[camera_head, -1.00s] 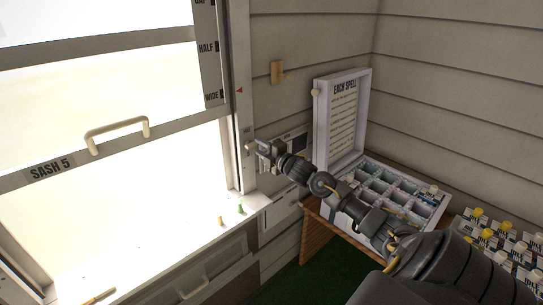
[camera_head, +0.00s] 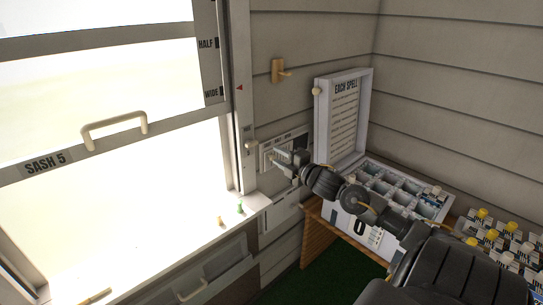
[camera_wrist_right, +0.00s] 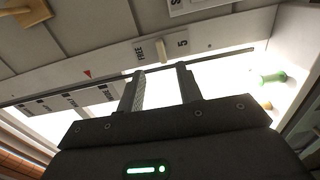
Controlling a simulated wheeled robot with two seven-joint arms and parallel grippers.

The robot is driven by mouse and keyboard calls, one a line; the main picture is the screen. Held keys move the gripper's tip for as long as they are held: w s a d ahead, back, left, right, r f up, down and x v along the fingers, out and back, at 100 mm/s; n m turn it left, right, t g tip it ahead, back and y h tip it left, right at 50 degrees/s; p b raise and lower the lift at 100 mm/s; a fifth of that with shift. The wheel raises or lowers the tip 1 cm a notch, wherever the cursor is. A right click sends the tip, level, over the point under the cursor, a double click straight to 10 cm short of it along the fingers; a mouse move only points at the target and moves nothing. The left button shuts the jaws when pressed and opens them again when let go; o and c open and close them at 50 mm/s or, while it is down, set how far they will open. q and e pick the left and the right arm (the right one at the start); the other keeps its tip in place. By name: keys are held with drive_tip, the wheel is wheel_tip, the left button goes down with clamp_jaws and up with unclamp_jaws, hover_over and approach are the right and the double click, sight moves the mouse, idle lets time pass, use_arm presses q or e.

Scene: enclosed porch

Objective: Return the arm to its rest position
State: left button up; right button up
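My right gripper (camera_head: 281,158) is in front of the wall just right of the window frame, its arm reaching in from the lower right. In the right wrist view its two fingers (camera_wrist_right: 161,70) stand apart with nothing between them. A pale latch (camera_wrist_right: 161,49) beside the words FREE and 5 lies beyond the fingertips, apart from them; it also shows on the window frame in the head view (camera_head: 251,145). The sash (camera_head: 75,155) marked SASH 5 has a cream handle (camera_head: 114,130) and stands raised above the sill. My left gripper is not in view.
A sorting box (camera_head: 372,226) with compartments and an upright lid (camera_head: 320,120) stands under my right arm. Several yellow-capped bottles (camera_head: 492,235) stand at the right. A wooden peg mount (camera_head: 278,70) is on the wall. A green peg (camera_head: 239,208) stands on the sill (camera_head: 170,232).

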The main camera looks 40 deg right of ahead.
idle(0.3)
drive_tip(key=s+d+f+m+g+h, duration=0.1)
drive_tip(key=s+d+f+m+g, duration=0.15)
drive_tip(key=f, duration=0.75)
drive_tip(key=s+d+f+m+g+h, duration=0.2)
drive_tip(key=d+f+m, duration=0.2)
drive_tip(key=f, duration=0.6)
drive_tip(key=s+d+f+m+g+h, duration=0.1)
drive_tip(key=s+d+f+m+g, duration=0.2)
drive_tip(key=f, duration=0.8)
drive_tip(key=s+a+f+m+g+y, duration=0.1)
drive_tip(key=s+a+f+m+g, duration=0.15)
drive_tip(key=s+f, duration=0.65)
drive_tip(key=s+a+f+m+g, duration=0.1)
drive_tip(key=s+a+f, duration=0.35)
drive_tip(key=f, duration=0.75)
drive_tip(key=s+a+f+g+y, duration=0.1)
drive_tip(key=s+a+f+g, duration=0.1)
drive_tip(key=s+a+f, duration=0.3)
drive_tip(key=s+a+f+m+g+y, duration=0.1)
drive_tip(key=s+a+f, duration=0.5)
drive_tip(key=s+a, duration=0.8)
drive_tip(key=s+a+f+m+g+y, duration=0.1)
drive_tip(key=s+a+f+g, duration=0.2)
drive_tip(key=s+a, duration=0.6)
wheel_tip(320, 180, down, 2)
drive_tip(key=shift+s+a+f, duration=0.15)
drive_tip(key=shift+s+a, duration=0.1)
drive_tip(key=shift+s, duration=0.3)
